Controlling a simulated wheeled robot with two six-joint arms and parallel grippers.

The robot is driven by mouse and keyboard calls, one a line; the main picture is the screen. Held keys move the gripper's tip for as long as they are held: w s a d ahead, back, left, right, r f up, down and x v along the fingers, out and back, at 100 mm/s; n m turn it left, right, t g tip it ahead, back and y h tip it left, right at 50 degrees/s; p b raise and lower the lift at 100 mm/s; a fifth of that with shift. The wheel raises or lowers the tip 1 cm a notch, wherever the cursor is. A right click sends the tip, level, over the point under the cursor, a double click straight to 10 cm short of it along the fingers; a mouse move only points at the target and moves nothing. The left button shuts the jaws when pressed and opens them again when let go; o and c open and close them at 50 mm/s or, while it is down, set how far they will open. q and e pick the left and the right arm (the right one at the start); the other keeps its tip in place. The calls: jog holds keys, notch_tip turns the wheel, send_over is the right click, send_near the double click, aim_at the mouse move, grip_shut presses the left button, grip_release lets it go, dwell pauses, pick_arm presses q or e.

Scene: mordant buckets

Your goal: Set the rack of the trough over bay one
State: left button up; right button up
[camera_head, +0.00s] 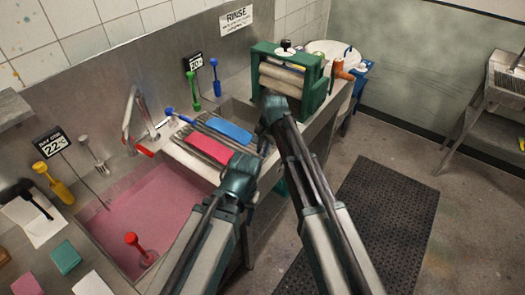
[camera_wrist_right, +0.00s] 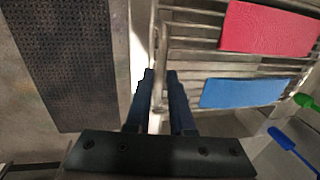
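The rack (camera_head: 206,147) is a metal grid lying across the trough (camera_head: 180,155), to the right of the bay of pink liquid (camera_head: 150,207). A pink cloth (camera_head: 208,150) and a blue cloth (camera_head: 228,129) lie on it. They also show in the right wrist view, pink (camera_wrist_right: 268,28) and blue (camera_wrist_right: 244,92). My right gripper (camera_head: 268,103) is at the rack's front edge. In the right wrist view its fingers (camera_wrist_right: 159,76) are close together on either side of the rack's end bar. My left gripper (camera_head: 240,165) is at the rack's near front corner; its fingertips are hidden.
A green wringer (camera_head: 284,82) stands at the far end of the trough. A red-handled plunger (camera_head: 133,242) is in the pink bay. A tap (camera_head: 132,118) is on the back wall side. A dark mat (camera_head: 375,225) lies on the floor at right.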

grip_shut()
dwell(1.1)
